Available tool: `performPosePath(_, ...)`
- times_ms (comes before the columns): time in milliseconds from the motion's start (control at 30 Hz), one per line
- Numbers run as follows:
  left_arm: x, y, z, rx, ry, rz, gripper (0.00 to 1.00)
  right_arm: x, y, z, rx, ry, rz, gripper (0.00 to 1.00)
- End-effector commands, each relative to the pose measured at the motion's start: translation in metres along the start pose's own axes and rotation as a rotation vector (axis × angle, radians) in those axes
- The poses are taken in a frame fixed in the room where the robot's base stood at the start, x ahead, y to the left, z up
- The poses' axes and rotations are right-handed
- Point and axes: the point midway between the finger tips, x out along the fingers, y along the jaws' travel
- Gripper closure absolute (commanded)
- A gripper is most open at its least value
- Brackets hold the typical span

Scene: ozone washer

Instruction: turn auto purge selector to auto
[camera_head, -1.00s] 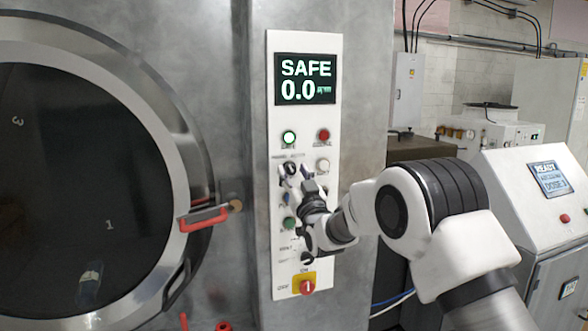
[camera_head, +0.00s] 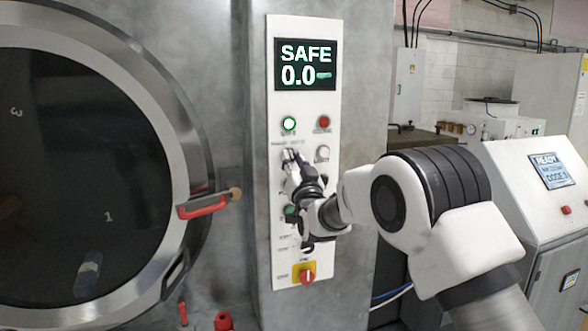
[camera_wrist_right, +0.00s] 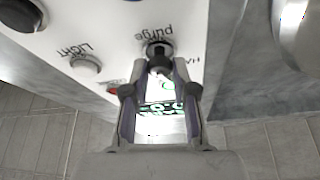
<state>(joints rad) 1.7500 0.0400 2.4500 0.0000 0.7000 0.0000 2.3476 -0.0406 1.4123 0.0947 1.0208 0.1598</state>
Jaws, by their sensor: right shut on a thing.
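The auto purge selector (camera_wrist_right: 159,48) is a dark knob on the white control panel (camera_head: 328,110), with "purge" lettering beside it in the right wrist view. My right gripper (camera_head: 291,156) is at the panel, below the green lamp, and mostly hides the selector in the head view. In the right wrist view, the fingers of my right gripper (camera_wrist_right: 160,68) reach to either side of the knob and are shut on it. The exact angle of the knob is hard to read. My left gripper is in neither view.
The display (camera_head: 306,64) reads SAFE 0.0. A lit green lamp (camera_head: 289,123), a red lamp (camera_head: 323,122) and a white button (camera_head: 322,152) sit close by. A red-and-yellow switch (camera_head: 307,273) is lower down. A round door (camera_head: 80,170) with a red handle (camera_head: 203,211) stands left.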

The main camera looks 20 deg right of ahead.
Motion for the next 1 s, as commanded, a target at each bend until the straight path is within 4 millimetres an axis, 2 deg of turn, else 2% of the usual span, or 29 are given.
performPosePath(33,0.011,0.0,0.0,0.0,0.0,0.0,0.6,-0.002,-0.001,0.004,0.033,0.004,0.012,1.0)
performPosePath(100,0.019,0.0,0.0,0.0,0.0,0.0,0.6,-0.002,-0.001,0.004,0.089,0.004,0.034,1.0)
performPosePath(400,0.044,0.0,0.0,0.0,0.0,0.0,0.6,-0.001,-0.003,0.002,0.352,0.003,0.142,1.0)
performPosePath(700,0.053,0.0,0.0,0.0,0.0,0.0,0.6,0.0,-0.004,-0.001,0.595,0.002,0.243,1.0)
performPosePath(1000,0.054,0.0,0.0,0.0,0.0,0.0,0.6,0.001,-0.005,-0.003,0.75,0.003,0.307,1.0)
